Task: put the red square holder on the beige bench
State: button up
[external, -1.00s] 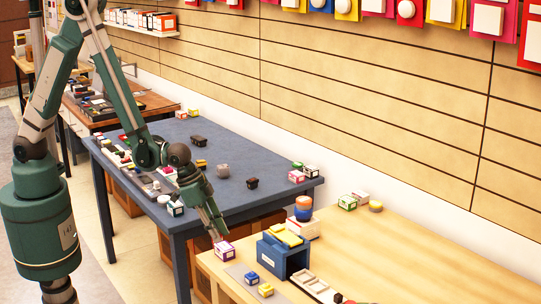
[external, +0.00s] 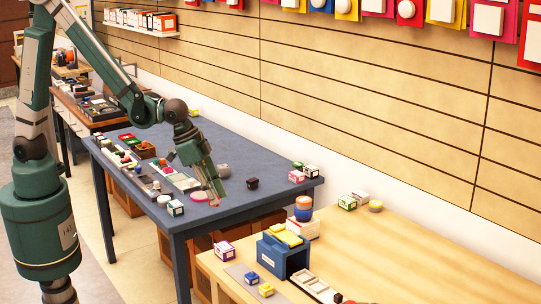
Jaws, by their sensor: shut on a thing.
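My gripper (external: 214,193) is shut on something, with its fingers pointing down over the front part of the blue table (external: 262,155). Reddish colour shows at the fingertips, but the held thing is too small to make out. A small red square piece (external: 126,137) lies at the far left end of the blue table, apart from my gripper; I cannot tell if it is the red square holder. The beige bench (external: 400,255) stands at the front right, to the right of and below my gripper.
A blue stand (external: 285,258) with yellow pieces and a stacked orange and blue container (external: 303,208) stand on the bench. A white and purple box (external: 224,250) sits at its left corner. The middle right of the bench is clear. A gap separates bench and table.

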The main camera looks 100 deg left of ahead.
jog(key=shift+w+r, duration=0.1)
jog(key=shift+r, duration=2)
jog(key=w+d+r, duration=0.1)
jog(key=w+d, duration=0.3)
jog(key=w, duration=1.1)
jog(key=w+d+r, duration=0.1)
jog(key=w+d, duration=0.4)
jog(key=w, duration=0.9)
jog(key=w+d+r, duration=0.1)
jog(key=w+d, duration=0.3)
jog(key=w, duration=1.1)
jog(key=w+d+f, duration=0.3)
jog(key=w+d, duration=0.7)
jog(key=w, duration=0.2)
jog(key=shift+w+a+f, duration=0.1)
jog(key=shift+f, duration=1.2)
jog(key=shift+w+a+f, duration=0.1)
jog(key=shift+f, duration=1.2)
jog(key=shift+f, duration=0.1)
jog(key=shift+f+b, duration=0.5)
jog(key=shift+f, duration=2.5)
jog(key=shift+f, duration=1.85)
